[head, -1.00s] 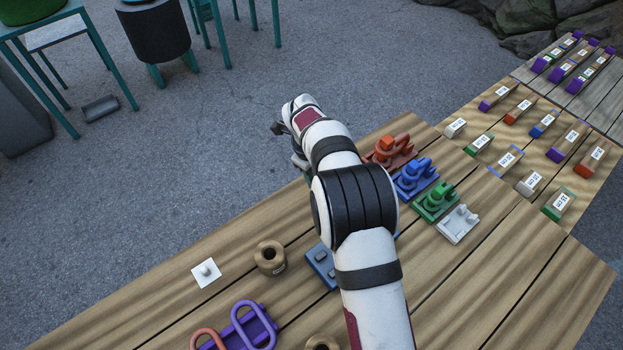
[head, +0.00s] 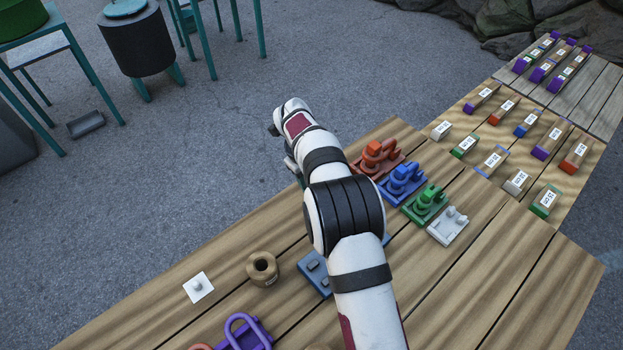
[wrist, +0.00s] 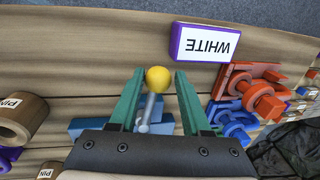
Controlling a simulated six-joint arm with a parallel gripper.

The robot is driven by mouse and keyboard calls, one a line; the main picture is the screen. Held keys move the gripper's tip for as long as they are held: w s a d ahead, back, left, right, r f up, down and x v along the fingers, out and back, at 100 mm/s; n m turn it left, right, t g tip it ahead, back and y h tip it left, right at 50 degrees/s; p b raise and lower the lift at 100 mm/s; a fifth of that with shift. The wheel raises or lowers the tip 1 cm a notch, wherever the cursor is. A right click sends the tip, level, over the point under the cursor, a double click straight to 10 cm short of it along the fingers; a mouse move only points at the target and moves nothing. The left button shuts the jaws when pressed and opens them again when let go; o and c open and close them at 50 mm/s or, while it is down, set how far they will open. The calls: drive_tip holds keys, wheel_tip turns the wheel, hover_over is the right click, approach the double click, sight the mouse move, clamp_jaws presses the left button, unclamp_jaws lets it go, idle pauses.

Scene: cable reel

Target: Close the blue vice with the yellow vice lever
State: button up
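The yellow ball knob of the vice lever (wrist: 158,78) shows in the wrist view, on a grey metal rod (wrist: 148,112). My gripper (wrist: 159,72) has green fingers standing apart, one on each side of the knob and rod. I see gaps on both sides, so it is open and not holding the lever. The blue vice (wrist: 90,126) lies below and behind the fingers, partly hidden by my gripper. In the head view a grey-blue block piece, likely the vice (head: 312,268), is partly covered by my arm. My fingers are mostly hidden there.
A purple-edged block labelled WHITE (wrist: 207,43) stands close to the right finger. Orange (wrist: 262,98) and blue (wrist: 232,120) fixtures sit further right. A brown ring marked PIN (wrist: 20,118) is at left. Green (head: 424,205) and white (head: 448,225) fixtures stand right of my arm.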

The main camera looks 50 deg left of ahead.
drive_tip(key=o, duration=0.4)
drive_tip(key=shift+c, duration=0.2)
drive_tip(key=s+r, duration=0.3)
drive_tip(key=r, duration=1.2)
drive_tip(key=shift+r, duration=0.25)
